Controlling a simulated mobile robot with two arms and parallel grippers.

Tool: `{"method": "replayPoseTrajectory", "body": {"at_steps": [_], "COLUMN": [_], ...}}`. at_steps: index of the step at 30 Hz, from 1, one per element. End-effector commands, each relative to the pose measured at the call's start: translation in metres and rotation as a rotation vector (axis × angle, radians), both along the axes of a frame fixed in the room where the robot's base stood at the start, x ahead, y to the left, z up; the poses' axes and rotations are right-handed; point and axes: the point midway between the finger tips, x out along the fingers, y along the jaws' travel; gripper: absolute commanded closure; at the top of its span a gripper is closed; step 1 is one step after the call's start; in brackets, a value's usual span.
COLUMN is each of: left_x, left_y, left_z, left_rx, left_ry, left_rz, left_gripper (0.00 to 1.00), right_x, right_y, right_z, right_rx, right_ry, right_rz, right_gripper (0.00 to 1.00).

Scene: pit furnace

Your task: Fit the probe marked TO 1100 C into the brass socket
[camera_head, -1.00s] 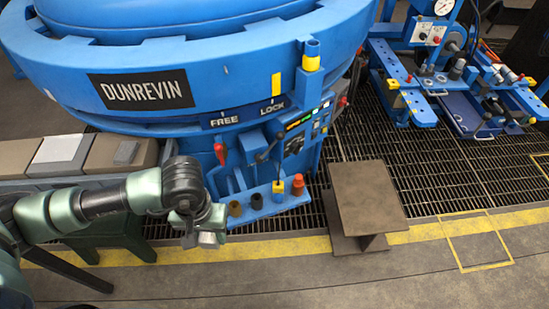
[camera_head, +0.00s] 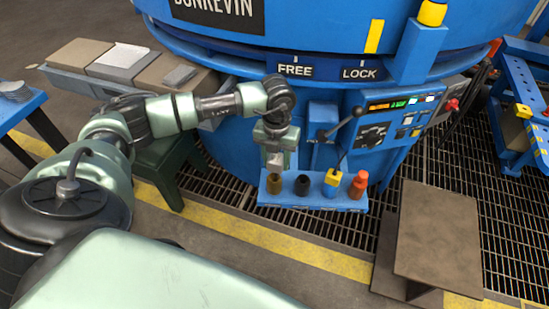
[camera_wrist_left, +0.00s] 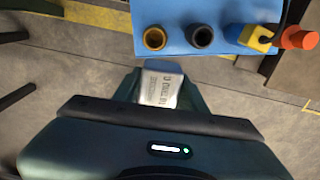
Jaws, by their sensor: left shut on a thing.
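My left gripper (camera_head: 276,158) is shut on a small pale block-like piece with a label, which I take to be the probe (camera_wrist_left: 160,88). Its lettering is too blurred to read, and its lower part is hidden. The brass socket (camera_head: 273,184) is an open ring at the left end of a blue shelf (camera_head: 314,205). In the head view the gripper is above and close to the brass socket. In the left wrist view the socket (camera_wrist_left: 154,38) lies beyond the held piece, apart from it. My right gripper is not in view.
To the right on the shelf are a black socket (camera_head: 302,186), a yellow plug with a cable (camera_head: 332,180) and an orange-red plug (camera_head: 358,184). A lever (camera_head: 345,122) juts out above them. A brown steel stand (camera_head: 440,235) stands at the right. Grating and floor lie below.

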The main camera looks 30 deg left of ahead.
Motion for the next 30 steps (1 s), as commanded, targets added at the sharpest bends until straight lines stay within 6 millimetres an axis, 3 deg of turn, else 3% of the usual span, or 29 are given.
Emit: {"method": "replayPoseTrajectory", "body": {"at_steps": [1, 3, 10, 20, 30], "left_x": [0.007, 0.014, 0.027, 0.028, 0.027], "left_y": [0.006, 0.012, 0.024, 0.025, 0.025], "left_z": [-0.019, -0.027, -0.039, -0.046, -0.061], "left_rx": [0.0, -0.001, 0.0, 0.0, 0.0], "left_ry": [-0.002, -0.001, 0.0, 0.0, 0.0], "left_rz": [0.147, 0.335, 0.69, 0.736, 0.733], "left_gripper": [1.0, 1.0, 1.0, 1.0, 1.0], "right_x": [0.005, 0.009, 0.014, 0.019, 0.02], "right_y": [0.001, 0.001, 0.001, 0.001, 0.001], "right_z": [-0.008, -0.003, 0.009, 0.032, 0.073], "right_rx": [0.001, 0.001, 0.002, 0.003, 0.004], "right_ry": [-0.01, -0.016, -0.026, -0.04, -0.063], "right_rz": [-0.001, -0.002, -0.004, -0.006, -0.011], "right_gripper": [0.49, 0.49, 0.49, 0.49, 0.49]}}
